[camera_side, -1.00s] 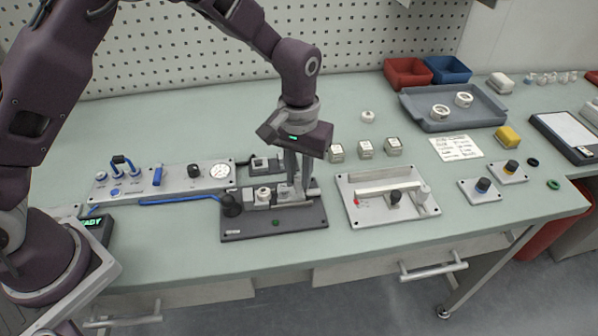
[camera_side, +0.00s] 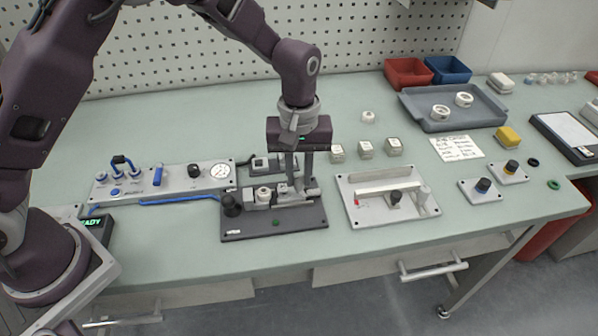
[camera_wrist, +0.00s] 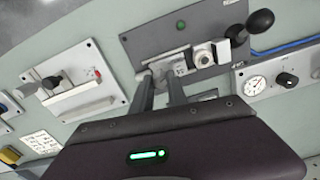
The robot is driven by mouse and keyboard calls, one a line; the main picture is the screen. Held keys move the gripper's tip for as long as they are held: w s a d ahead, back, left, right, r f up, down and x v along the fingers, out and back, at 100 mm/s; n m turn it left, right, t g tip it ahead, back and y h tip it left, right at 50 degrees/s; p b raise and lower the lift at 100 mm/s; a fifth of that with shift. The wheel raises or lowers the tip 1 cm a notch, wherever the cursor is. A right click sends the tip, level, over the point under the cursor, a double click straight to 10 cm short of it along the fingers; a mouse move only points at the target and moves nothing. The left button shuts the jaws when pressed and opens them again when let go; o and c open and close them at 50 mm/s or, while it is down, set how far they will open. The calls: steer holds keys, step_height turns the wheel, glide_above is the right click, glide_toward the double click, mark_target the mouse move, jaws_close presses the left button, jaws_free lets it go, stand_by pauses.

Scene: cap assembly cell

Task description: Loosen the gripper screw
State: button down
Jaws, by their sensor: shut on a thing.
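A dark fixture plate (camera_side: 290,222) lies on the bench. It carries a metal clamp with a pale ring-like part (camera_side: 263,194) in it and a black ball-ended lever (camera_side: 230,205) at its left. My gripper (camera_side: 299,190) points straight down over the right end of the clamp, its fingers close together. In the wrist view my fingertips (camera_wrist: 166,78) are at the end of the clamp block, beside the pale part (camera_wrist: 203,56). The gripper is shut on the gripper screw, which the fingers mostly hide.
To the right stands a light plate (camera_side: 365,215) with a bar and black knob. To the left is a panel (camera_side: 175,184) with a gauge, and a blue hose (camera_side: 180,202). Several pale blocks (camera_side: 365,149) stand behind. The front bench strip is clear.

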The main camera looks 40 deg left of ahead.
mark_target(299, 177)
steer(key=c, duration=1.3)
jaws_free()
step_height(299, 177, up, 7)
steer(key=shift+r, duration=0.1)
